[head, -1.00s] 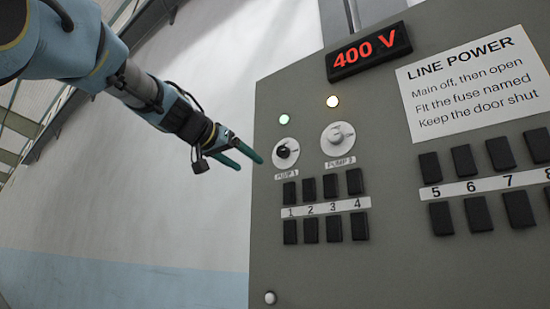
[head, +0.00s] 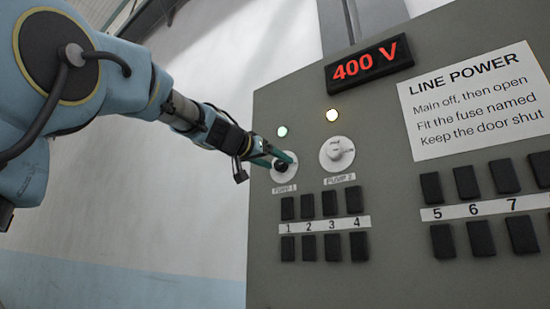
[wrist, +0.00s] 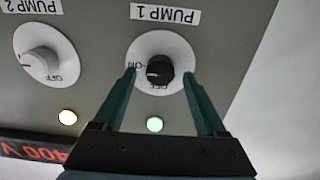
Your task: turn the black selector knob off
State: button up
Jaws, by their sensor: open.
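The black selector knob (head: 281,166) sits on a round white plate over the PUMP 1 label, on the grey panel. In the wrist view, where the lettering is upside down, the black knob (wrist: 159,70) shows with ON at its left and OFF on the lamp side. I cannot tell surely which mark it points to. My gripper (wrist: 159,74) is open, its green fingers on either side of the knob with gaps visible. In the head view my gripper (head: 278,160) partly covers the knob and plate; contact cannot be told.
A white knob (head: 338,152) marked PUMP 2 is close at the right. Lit lamps, greenish (head: 282,131) and yellowish (head: 332,115), sit above the knobs. Black fuse blocks (head: 308,206) sit below. A red 400 V display (head: 369,64) is above. Left of the panel is open.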

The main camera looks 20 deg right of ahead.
jog(key=shift+d, duration=0.1)
grip_shut()
dwell(0.6)
